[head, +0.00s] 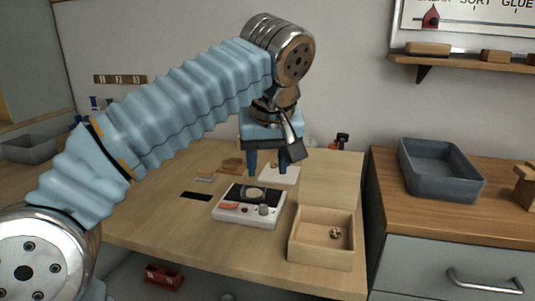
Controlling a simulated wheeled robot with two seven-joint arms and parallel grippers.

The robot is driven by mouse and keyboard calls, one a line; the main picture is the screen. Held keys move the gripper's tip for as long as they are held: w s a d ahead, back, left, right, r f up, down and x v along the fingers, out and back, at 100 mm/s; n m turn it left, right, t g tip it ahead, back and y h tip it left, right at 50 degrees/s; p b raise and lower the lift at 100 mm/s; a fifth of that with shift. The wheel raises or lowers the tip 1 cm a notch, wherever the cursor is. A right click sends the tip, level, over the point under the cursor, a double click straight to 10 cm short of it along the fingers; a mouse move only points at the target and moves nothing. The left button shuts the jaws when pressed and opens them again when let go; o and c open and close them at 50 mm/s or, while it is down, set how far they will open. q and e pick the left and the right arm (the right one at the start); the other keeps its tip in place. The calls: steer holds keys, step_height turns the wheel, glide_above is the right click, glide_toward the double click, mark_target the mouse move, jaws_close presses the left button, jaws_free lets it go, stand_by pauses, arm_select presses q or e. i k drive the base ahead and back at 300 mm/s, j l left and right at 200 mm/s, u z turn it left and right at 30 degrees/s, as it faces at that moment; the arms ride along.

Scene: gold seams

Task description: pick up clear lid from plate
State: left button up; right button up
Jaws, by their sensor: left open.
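The plate lies flat behind the white device. A small tan spot shows between the fingers near the plate; I cannot tell if it is part of a lid. The clear lid itself cannot be made out. I see nothing held between the fingers. My right gripper is not in view.
An open wooden box (320,259) holds a small object. A grey bin (440,180) stands on the right cabinet. A black strip (195,196) lies left.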

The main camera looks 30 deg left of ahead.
mark_target(250, 192)
steer(key=k, duration=1)
